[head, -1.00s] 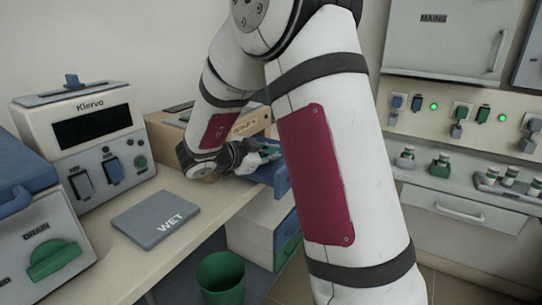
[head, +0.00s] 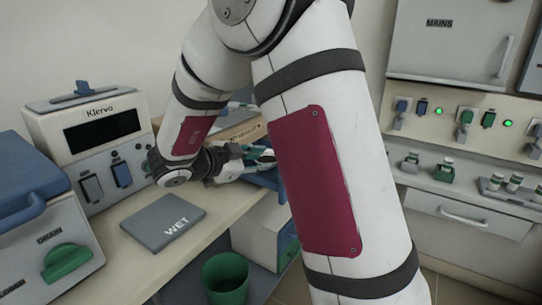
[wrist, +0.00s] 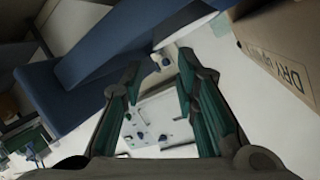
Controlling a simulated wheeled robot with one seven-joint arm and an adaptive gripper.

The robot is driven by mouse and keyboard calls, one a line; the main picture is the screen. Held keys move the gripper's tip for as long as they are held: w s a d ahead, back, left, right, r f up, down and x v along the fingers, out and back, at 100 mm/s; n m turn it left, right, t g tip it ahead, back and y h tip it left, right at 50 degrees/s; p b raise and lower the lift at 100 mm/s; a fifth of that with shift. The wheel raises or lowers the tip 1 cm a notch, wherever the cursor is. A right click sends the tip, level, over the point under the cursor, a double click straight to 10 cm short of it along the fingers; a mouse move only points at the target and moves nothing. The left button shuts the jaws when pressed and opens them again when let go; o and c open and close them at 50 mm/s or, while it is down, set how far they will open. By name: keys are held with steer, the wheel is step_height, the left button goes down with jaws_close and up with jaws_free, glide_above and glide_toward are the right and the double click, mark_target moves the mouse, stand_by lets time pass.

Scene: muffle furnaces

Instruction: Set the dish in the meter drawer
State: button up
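My gripper (head: 258,160) is at the front of a tan box-shaped unit (head: 245,130), beside a blue drawer-like part (head: 270,180) that sticks out from it. In the wrist view my gripper (wrist: 160,70) has its two green-padded fingers apart, with nothing seen held between them. The blue part (wrist: 80,85) fills the upper left there, and the tan unit (wrist: 285,50), lettered DRY, is at the upper right. I cannot make out the dish in either view; my arm and gripper hide much of the drawer area.
A grey mat marked WET (head: 163,222) lies on the bench. The Klervo unit (head: 95,130) stands behind it, and a blue-lidded unit with a green DRAIN knob (head: 67,262) is at the left. A green bin (head: 225,280) stands below the bench edge. Switch panels line the right.

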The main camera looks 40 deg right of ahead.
steer(key=v, duration=0.4)
steer(key=shift+s+a+r+p, duration=0.1)
steer(key=shift+a+r+p, duration=0.05)
steer(key=shift+a+p, duration=0.25)
